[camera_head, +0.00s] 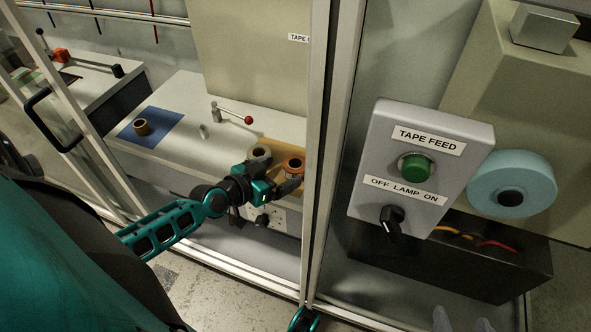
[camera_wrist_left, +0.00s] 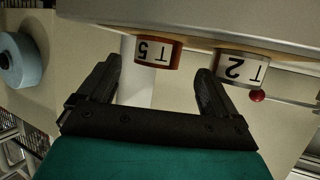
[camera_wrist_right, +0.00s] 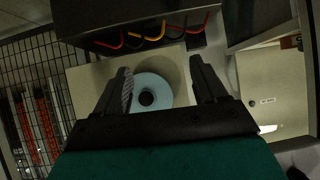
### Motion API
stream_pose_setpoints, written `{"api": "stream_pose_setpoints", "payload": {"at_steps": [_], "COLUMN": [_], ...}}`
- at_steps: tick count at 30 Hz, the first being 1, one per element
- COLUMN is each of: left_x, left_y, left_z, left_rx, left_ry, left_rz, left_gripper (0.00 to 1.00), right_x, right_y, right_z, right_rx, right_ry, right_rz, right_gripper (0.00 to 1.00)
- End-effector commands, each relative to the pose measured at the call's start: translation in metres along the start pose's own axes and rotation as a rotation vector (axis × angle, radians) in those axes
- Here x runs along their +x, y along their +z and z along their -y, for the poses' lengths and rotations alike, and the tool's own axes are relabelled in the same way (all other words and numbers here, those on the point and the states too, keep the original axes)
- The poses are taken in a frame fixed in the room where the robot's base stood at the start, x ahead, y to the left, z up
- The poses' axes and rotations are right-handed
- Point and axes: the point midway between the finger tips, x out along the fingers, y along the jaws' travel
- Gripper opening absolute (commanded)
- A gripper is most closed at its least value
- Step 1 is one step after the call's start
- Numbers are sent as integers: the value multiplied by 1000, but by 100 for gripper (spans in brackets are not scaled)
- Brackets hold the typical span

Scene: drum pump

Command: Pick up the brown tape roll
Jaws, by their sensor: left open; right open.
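An orange-brown tape roll (camera_head: 293,165) stands on the yellow mat inside the cabinet. In the left wrist view, which is upside down, a red-brown roll labelled T5 (camera_wrist_left: 158,52) appears between and beyond the fingers. My left gripper (camera_head: 285,187) is open and empty, in front of the yellow-mat rolls. My right gripper (camera_wrist_right: 165,78) is open and empty, facing a pale blue roll (camera_wrist_right: 150,92).
A red-knobbed lever (camera_head: 247,120) rises behind the yellow-mat rolls. A metal frame post (camera_head: 318,150) stands just right of them. The tape feed box (camera_head: 418,165) hangs right of the post.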

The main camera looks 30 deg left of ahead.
Motion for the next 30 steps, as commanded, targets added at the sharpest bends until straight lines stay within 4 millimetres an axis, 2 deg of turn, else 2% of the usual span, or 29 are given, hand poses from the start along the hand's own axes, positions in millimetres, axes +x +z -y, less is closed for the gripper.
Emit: {"api": "stream_pose_setpoints", "payload": {"at_steps": [7, 17, 26, 30], "left_x": [17, 60, 63, 62], "left_y": [0, -3, -4, -4], "left_z": [-1, -3, -3, -3], "left_rx": [-2, 0, 1, 1], "left_ry": [1, 0, 0, 0], "left_rz": [-1, -1, 1, 1], "left_gripper": [93, 93, 93, 79], "right_x": [2, 8, 7, 7], "right_y": [-3, 2, 0, 0], "right_z": [2, 5, 6, 6], "right_rx": [4, 13, 12, 11], "right_ry": [-3, -10, -12, -12], "right_rz": [-8, -7, -7, -7], "right_gripper": [71, 71, 71, 71]}}
